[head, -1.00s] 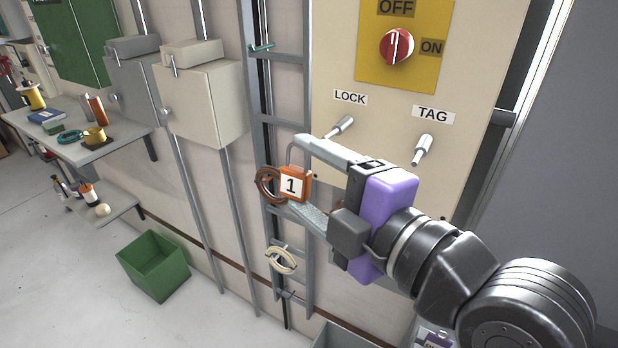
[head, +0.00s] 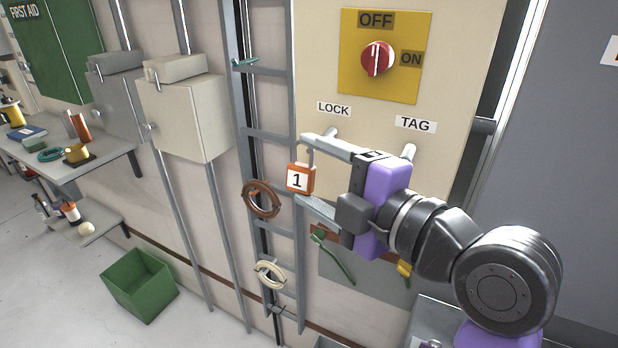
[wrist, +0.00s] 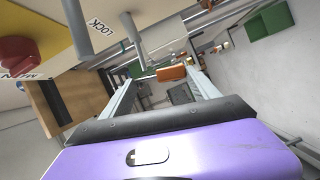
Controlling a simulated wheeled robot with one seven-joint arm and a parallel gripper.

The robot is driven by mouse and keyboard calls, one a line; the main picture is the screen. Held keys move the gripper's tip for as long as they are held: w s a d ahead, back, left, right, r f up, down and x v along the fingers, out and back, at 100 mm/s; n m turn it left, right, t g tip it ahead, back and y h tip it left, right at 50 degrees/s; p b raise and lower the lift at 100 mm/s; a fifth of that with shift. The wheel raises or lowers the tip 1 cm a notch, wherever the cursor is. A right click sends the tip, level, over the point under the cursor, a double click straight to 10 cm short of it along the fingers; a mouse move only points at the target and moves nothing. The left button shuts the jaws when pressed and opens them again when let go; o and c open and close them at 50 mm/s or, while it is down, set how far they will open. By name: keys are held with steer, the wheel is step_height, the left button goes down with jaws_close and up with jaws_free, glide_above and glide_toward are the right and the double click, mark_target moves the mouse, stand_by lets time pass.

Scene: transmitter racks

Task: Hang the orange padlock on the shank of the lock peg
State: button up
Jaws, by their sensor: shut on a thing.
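The orange padlock (head: 300,179), marked with a 1, hangs upright at the fingertips of my gripper (head: 306,171). My gripper is shut on it. Its shackle is mostly hidden by the upper finger. The padlock also shows between the fingers in the wrist view (wrist: 172,73). The lock peg (head: 331,132) sticks out of the cream panel under the LOCK label. Its lower part is hidden behind my upper finger. In the head view the padlock is left of and below the peg, and no contact shows.
The tag peg (head: 409,152) stands right of the lock peg, close above my wrist. A red switch knob (head: 378,58) is above on a yellow plate. A grey ladder (head: 270,133) with a brown coil (head: 261,199) is to the left. A green bin (head: 139,286) stands on the floor.

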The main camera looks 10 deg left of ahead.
steer(key=shift+w+d+f+b, duration=0.2)
steer(key=shift+w+b, duration=0.1)
steer(key=shift+w, duration=0.2)
steer(key=shift+w+d+f+b, duration=0.15)
steer(key=shift+w+b, duration=0.1)
steer(key=shift+w, duration=0.3)
steer(key=shift+w+d+f+b, duration=0.2)
steer(key=shift+w+b, duration=0.1)
steer(key=shift+w, duration=0.2)
steer(key=o, duration=1.7)
